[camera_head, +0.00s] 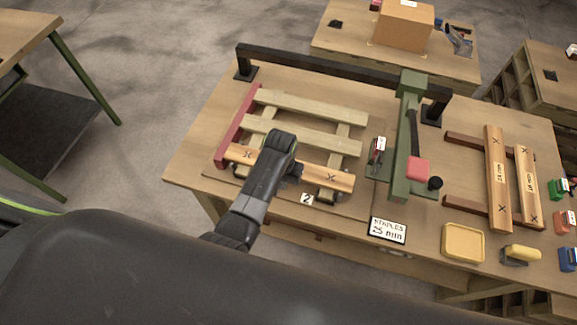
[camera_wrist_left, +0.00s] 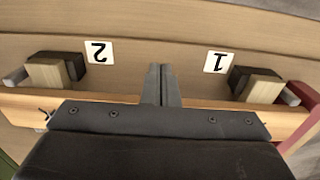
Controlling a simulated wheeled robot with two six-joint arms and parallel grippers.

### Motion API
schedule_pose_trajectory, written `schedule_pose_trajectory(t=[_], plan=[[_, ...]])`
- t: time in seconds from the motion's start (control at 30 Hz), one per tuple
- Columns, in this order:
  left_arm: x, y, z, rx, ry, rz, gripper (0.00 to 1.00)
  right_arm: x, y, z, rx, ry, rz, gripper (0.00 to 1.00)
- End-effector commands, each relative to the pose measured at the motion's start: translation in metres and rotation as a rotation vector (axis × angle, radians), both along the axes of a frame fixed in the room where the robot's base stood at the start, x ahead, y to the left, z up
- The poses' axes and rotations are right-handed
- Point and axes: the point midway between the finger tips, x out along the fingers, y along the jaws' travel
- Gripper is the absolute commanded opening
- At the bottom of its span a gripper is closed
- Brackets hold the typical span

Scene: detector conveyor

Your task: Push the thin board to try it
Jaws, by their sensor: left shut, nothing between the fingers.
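A wooden pallet frame lies on the workbench, its pale slats (camera_head: 310,107) resting across cross pieces. An orange-toned board (camera_head: 335,178) with dark X marks lies along the near side of the frame; it also shows in the left wrist view (camera_wrist_left: 205,105). My left gripper (camera_head: 293,168) is shut and empty, over the middle of this board, and hides part of it. Its closed fingers (camera_wrist_left: 161,85) cross the board in the left wrist view; I cannot tell whether they touch it. Two similar marked boards, one wider (camera_head: 497,165) and one narrower (camera_head: 527,180), lie at the right. My right gripper is not in view.
A red rail (camera_head: 238,125) bounds the frame's left side. A black bar (camera_head: 330,68) spans the back. A green arm (camera_head: 401,150) with a red block stands right of the frame. A staples sign (camera_head: 388,230) and yellow tray (camera_head: 462,243) are near the front edge.

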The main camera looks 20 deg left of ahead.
Motion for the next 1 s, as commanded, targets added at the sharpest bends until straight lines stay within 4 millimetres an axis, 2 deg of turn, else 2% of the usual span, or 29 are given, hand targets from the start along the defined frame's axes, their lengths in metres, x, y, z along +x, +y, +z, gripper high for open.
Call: schedule_pose_trajectory(t=[1.0], plan=[[0.012,0.000,0.000,0.000,0.000,-0.001,0.00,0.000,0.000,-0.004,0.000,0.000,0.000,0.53]])
